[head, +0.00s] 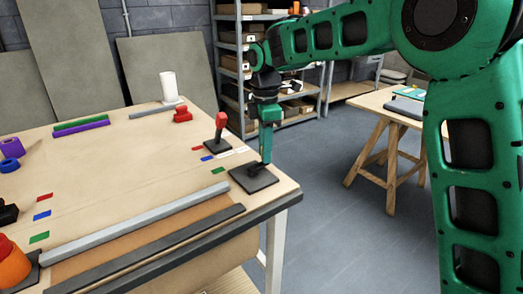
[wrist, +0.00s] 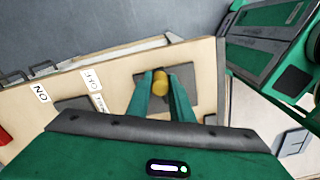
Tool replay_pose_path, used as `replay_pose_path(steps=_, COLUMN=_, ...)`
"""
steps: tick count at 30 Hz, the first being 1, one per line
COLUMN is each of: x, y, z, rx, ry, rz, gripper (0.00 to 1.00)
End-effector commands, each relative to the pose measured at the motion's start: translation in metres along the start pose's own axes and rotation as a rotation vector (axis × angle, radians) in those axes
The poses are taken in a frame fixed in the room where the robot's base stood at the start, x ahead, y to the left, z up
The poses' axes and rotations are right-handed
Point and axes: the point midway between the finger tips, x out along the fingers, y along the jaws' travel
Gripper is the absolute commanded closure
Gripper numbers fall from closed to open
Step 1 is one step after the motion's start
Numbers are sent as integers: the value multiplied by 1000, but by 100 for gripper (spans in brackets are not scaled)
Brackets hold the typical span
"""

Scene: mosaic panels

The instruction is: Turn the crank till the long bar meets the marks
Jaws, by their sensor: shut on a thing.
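The crank (head: 256,168) stands on a dark square plate (head: 262,183) near the table's right corner. Its yellow knob (wrist: 160,84) sits between the fingers of my gripper (wrist: 159,78) in the wrist view. My gripper (head: 266,156) comes down from above and is shut on the knob; its fingers hide the knob in the head view. The long light-grey bar (head: 130,223) lies across the table towards the front. Red, blue and green marks lie behind it, at the left (head: 42,214) and right (head: 207,158). The bar is apart from them, with the green ones nearest.
A red-handled lever (head: 221,120) stands on another dark plate behind the crank. White lettered labels (wrist: 40,92) lie beside the plates. A dark strip (head: 160,247) runs along the front. A white cylinder (head: 168,86) and red piece (head: 182,115) stand at the back.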

Motion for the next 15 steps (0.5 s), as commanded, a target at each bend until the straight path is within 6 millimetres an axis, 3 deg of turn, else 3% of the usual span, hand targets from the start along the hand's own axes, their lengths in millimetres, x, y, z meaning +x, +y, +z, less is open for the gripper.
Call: replay_pose_path(steps=15, x=0, y=-23, z=7, rx=481, ry=0, rz=-3, gripper=100)
